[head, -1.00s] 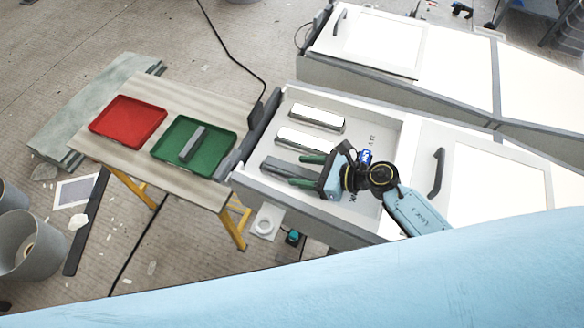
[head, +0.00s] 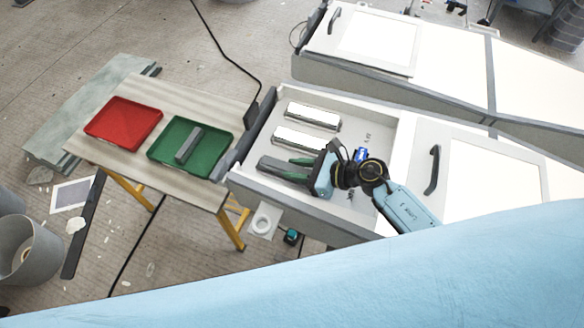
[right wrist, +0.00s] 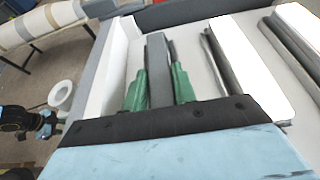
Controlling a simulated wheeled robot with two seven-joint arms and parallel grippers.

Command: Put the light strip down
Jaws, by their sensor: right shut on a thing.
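A grey strip (head: 270,165) lies in the near part of the white mould box (head: 378,126). My right gripper (head: 292,169) has its green fingers on either side of this strip and is shut on it. The strip also shows between the fingers in the right wrist view (right wrist: 158,70). Its near part is hidden by the gripper. I cannot tell whether it touches the box floor. Two strips with bright white tops, a middle one (head: 303,138) and a far one (head: 313,116), lie beside it.
Left of the box, a trestle table (head: 170,90) bears a red tray (head: 124,122), empty, and a green tray (head: 218,150) with another grey strip (head: 189,145) in it. The box's dark end wall (head: 258,128) stands between. A second white mould (head: 450,65) lies behind.

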